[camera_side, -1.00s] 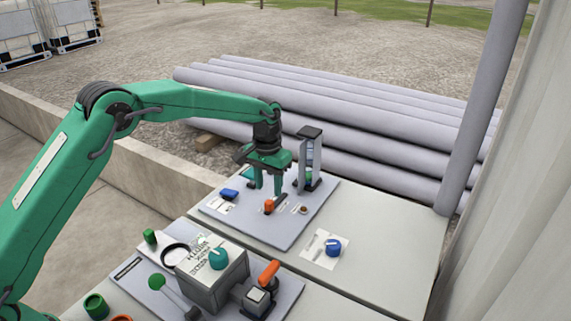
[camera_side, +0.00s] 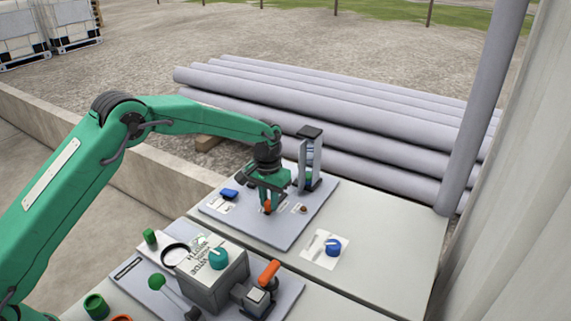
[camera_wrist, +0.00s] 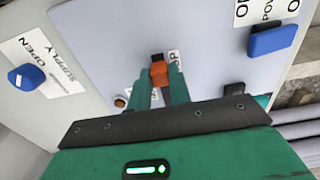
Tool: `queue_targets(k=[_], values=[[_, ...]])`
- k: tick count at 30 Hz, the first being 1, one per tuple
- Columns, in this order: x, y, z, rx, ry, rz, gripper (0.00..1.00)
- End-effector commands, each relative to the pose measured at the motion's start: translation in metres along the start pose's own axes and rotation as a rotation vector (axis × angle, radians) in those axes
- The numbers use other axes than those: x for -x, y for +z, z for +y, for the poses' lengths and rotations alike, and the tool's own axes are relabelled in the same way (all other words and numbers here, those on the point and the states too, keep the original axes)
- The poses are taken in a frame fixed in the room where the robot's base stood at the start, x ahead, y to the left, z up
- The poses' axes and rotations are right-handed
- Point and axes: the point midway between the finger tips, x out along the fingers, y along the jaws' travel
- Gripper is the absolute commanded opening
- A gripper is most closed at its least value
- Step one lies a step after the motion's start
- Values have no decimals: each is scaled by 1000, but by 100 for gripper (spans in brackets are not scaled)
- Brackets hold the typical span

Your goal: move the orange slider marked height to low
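The orange slider (camera_side: 267,208) is a small knob on the grey panel (camera_side: 287,232) on the far part of the table. My gripper (camera_wrist: 160,76) is lowered over it, with one green finger on each side of the knob. In the wrist view the orange slider (camera_wrist: 158,74) shows between the fingertips, with a dark slot end just beyond it. The fingers are very near the knob, but I cannot tell if they press on it. The slider's label is mostly hidden by the fingers.
A blue switch (camera_side: 229,194) sits left of the slider, and an upright clear gauge (camera_side: 309,160) stands close at the right. A blue knob (camera_side: 333,246) is further right. A grey box with a teal knob (camera_side: 218,258) stands nearer the camera.

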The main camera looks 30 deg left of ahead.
Motion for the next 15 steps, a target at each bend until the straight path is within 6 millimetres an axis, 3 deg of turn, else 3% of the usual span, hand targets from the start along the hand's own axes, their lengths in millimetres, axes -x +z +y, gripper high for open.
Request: queue_targets(k=[15], values=[[0, -11, 0, 1, 0, 1, 0]])
